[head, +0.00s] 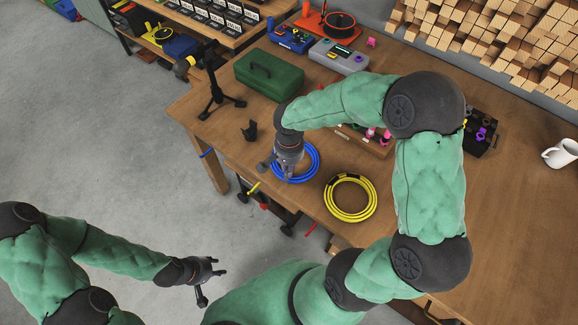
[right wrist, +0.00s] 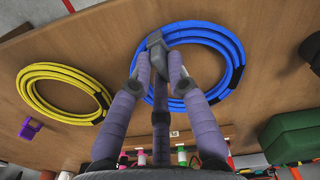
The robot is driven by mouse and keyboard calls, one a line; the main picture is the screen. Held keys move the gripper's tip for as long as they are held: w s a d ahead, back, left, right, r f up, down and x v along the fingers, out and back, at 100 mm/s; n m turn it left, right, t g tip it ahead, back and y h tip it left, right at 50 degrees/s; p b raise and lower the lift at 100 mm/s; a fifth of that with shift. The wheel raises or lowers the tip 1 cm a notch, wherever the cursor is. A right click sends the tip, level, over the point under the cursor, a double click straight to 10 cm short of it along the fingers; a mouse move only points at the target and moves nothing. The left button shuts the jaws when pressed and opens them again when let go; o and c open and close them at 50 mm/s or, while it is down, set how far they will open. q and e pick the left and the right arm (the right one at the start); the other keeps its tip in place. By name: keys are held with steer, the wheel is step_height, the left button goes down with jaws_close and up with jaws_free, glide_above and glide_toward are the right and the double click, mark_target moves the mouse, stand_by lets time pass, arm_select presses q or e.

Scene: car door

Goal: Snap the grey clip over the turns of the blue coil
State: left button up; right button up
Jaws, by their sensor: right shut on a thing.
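The blue coil (head: 317,163) lies flat on the wooden table near its left front edge. It also shows in the right wrist view (right wrist: 225,36), with a dark band around its turns at one side. My right gripper (head: 278,168) is over the coil's left part in the head view. In the right wrist view its fingers are shut on the grey clip (right wrist: 155,41), which appears at the coil's turns. I cannot tell whether the clip touches or surrounds them. The gripper hides the clip in the head view. My left gripper (head: 213,282) is open and empty above the floor.
A yellow coil (head: 350,198) lies right of the blue one. A small black object (head: 250,130), a black stand (head: 215,98) and a green case (head: 269,80) stand farther back. A white mug (head: 561,153) is at far right. The table's right part has free room.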

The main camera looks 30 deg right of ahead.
steer(key=shift+f+b, duration=0.7)
steer(key=shift+f, duration=0.1)
steer(key=o, duration=0.9)
step_height(320, 180, up, 12)
stand_by(0.5)
